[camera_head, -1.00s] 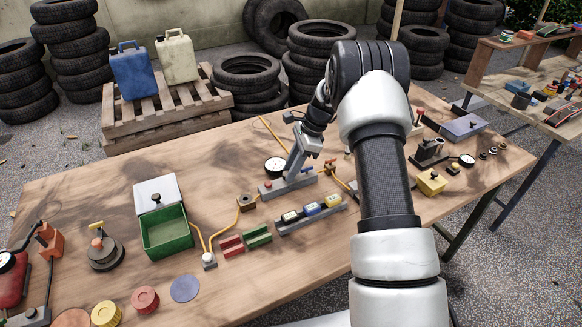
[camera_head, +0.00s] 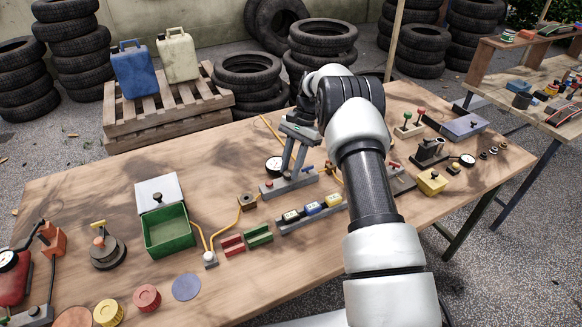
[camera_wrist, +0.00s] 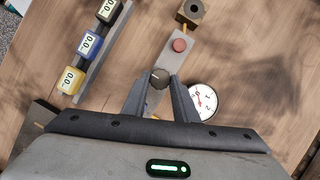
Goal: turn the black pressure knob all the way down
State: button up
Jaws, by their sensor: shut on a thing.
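The black pressure knob (camera_wrist: 159,76) sits on a grey block (camera_wrist: 172,62) on the bench, with a white round gauge (camera_wrist: 201,101) beside it. My gripper (camera_wrist: 158,82) has its two fingers closed on the knob's sides in the wrist view. In the head view my gripper (camera_head: 288,172) reaches down onto the same grey block (camera_head: 305,181), and its fingers largely hide the knob. The gauge (camera_head: 274,164) stands just left of the fingers, its dial partly visible. A red button (camera_wrist: 180,45) is on the block near the knob.
A rail with several small counters (camera_head: 312,209) lies in front of the block. An orange hose joins a brass fitting (camera_head: 247,201) to its left. A green box (camera_head: 168,232) stands further left, and a yellow block (camera_head: 432,182) to the right of my arm.

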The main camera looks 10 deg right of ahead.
dwell(0.5)
jog(key=o, duration=1.1)
jog(key=shift+c, duration=0.2)
